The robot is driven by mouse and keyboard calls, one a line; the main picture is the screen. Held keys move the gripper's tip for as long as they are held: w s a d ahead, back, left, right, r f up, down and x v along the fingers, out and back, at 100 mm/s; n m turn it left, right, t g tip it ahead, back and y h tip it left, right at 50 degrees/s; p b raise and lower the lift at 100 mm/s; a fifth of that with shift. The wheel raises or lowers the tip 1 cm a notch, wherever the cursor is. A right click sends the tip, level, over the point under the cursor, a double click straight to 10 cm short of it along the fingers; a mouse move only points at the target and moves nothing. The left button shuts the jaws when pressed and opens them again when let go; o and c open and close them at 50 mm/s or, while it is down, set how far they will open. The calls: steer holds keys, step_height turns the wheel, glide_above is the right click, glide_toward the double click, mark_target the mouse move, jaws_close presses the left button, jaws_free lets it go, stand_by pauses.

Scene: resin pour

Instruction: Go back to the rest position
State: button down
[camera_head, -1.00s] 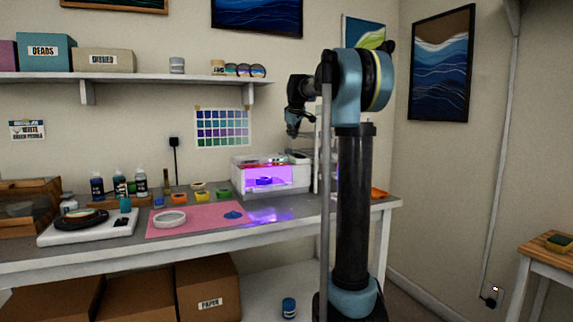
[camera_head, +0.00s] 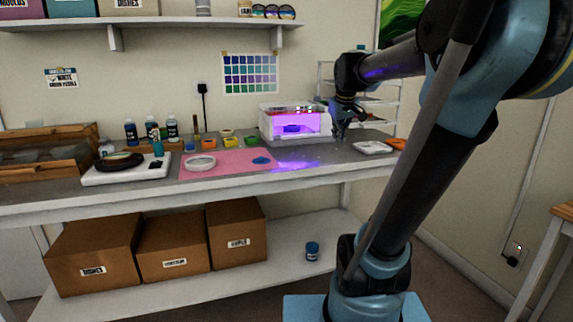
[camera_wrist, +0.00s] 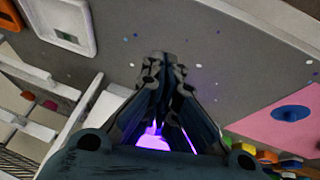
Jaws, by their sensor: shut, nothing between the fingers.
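My gripper (camera_head: 340,138) is shut and empty. In the head view it points down over the grey bench (camera_head: 330,153), just right of the glowing purple curing box (camera_head: 294,124). In the wrist view the closed fingers of my gripper (camera_wrist: 163,62) show against the bench top, with purple glow between the finger links. A small blue piece sits inside the lit box. My arm reaches in from the right of the head view and hides part of the wall and bench end.
A white tray (camera_head: 373,147) lies right of my gripper, with an orange item (camera_head: 398,144) beside it. A white rack (camera_head: 382,75) stands behind. A pink mat (camera_head: 225,168) holds a white ring and blue puddle. Bottles and small coloured cups stand farther left.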

steer(key=s+f+m+g, duration=0.3)
steer(key=s+f+m, duration=0.1)
steer(key=s+f, duration=1.9)
steer(key=s, duration=0.3)
steer(key=shift+d+f, duration=0.25)
steer(key=shift+d, duration=0.05)
steer(key=shift+w+f, duration=0.2)
steer(key=shift+w, duration=0.15)
